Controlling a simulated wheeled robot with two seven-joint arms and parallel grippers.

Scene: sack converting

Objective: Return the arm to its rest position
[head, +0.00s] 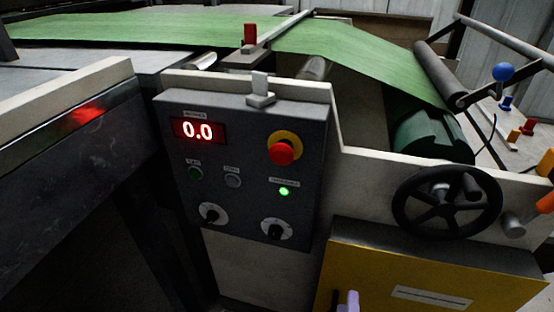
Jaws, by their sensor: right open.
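Only a small pale lavender piece of my right gripper (347,301) shows, at the bottom edge of the head view. It is in front of the yellow cabinet (430,275), low and left of its label. It is open, and nothing shows between its fingers. The rest of the right arm is out of frame. My left gripper and left arm are not in view.
A grey control panel (240,205) with a red 0.0 display and a red stop button (283,152) stands ahead. A black handwheel (447,202) and an orange handle (543,204) project at the right. Green web (360,55) runs over rollers behind.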

